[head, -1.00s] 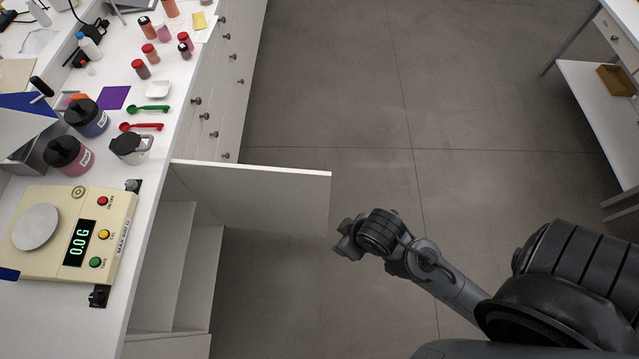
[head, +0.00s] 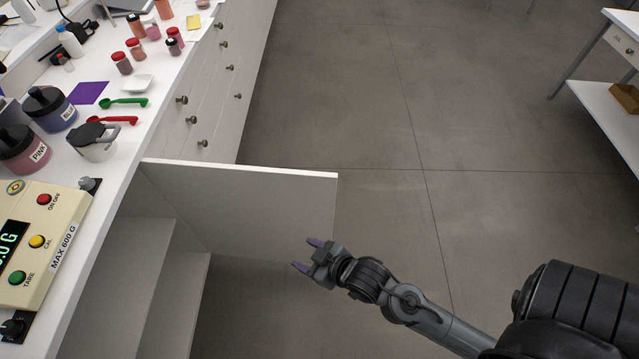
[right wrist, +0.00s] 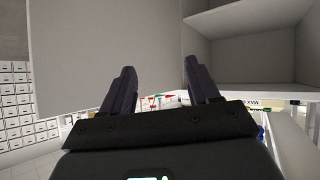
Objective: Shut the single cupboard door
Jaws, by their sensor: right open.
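The single cupboard door (head: 250,215) is white and stands wide open, jutting out from the counter front into the aisle. Its inner face is toward me, and the open cupboard (head: 150,270) shows empty shelf boards beside it. My right gripper (head: 304,254) is open and empty in front of the door's inner face, near its free edge; I cannot tell whether it touches. In the right wrist view the door (right wrist: 105,50) fills the upper left behind the two open fingers (right wrist: 160,85), with the cupboard interior (right wrist: 255,50) at right. My left gripper is out of view.
The counter above holds a scale (head: 40,235), pigment jars (head: 50,108), a white lidded jug (head: 92,142) and spoons. Closed drawers (head: 215,90) line the counter front beyond the door. The floor (head: 370,120) is clear to the right, up to a white table (head: 610,130).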

